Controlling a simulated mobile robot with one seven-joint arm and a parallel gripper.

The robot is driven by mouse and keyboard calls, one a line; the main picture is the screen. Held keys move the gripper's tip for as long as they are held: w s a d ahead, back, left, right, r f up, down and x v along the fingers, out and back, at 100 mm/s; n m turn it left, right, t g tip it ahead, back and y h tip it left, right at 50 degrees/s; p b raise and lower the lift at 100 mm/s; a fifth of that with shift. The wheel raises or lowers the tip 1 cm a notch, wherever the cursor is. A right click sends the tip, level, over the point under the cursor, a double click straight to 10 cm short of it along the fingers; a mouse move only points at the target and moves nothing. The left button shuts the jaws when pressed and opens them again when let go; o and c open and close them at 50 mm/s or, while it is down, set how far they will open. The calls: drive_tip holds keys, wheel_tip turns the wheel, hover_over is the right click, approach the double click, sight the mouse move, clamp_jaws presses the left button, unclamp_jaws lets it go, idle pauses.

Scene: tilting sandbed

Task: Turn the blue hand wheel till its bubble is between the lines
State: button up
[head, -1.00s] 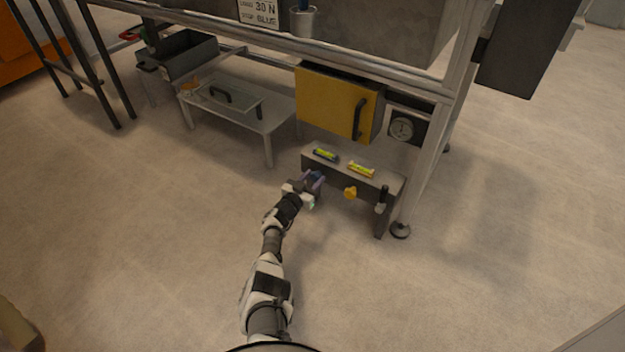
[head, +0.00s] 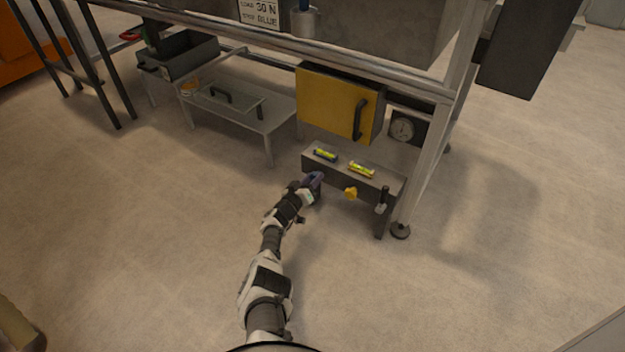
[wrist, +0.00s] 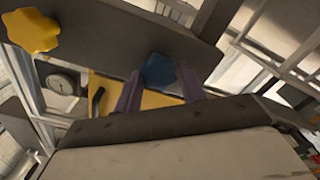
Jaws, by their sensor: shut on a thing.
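The blue hand wheel (wrist: 158,71) sits on the front of a grey bench-like block (head: 345,180). My gripper (wrist: 160,88) is shut on it, with one purple finger on each side of the wheel in the wrist view. In the head view my gripper (head: 314,182) hides the wheel. Two level vials lie on top of the block: a blue-framed one (head: 325,155) above the gripped wheel and a yellow-framed one (head: 361,169) to its right. Both look yellow-green; the bubble's place between the lines is too small to tell.
A yellow hand wheel (head: 350,193) and a black-handled lever (head: 382,199) are on the same block, to the right. Behind stand a yellow door (head: 328,101), a round gauge (head: 403,128) and a low table (head: 270,122). The floor in front is clear.

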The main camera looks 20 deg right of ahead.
drive_tip(key=n, duration=0.6)
drive_tip(key=shift+f+n, duration=0.15)
drive_tip(key=shift+n, duration=0.15)
drive_tip(key=n, duration=0.6)
drive_tip(key=shift+f, duration=0.1)
drive_tip(key=shift+n, duration=0.3)
drive_tip(key=o, duration=0.9)
drive_tip(key=shift+o, duration=0.2)
drive_tip(key=shift+s+a+p, duration=0.3)
drive_tip(key=shift+a+p, duration=0.2)
drive_tip(key=shift+a, duration=0.05)
drive_tip(key=p+v, duration=0.7)
drive_tip(key=v, duration=0.5)
drive_tip(key=shift+s+a, duration=0.2)
drive_tip(key=shift+s, duration=0.1)
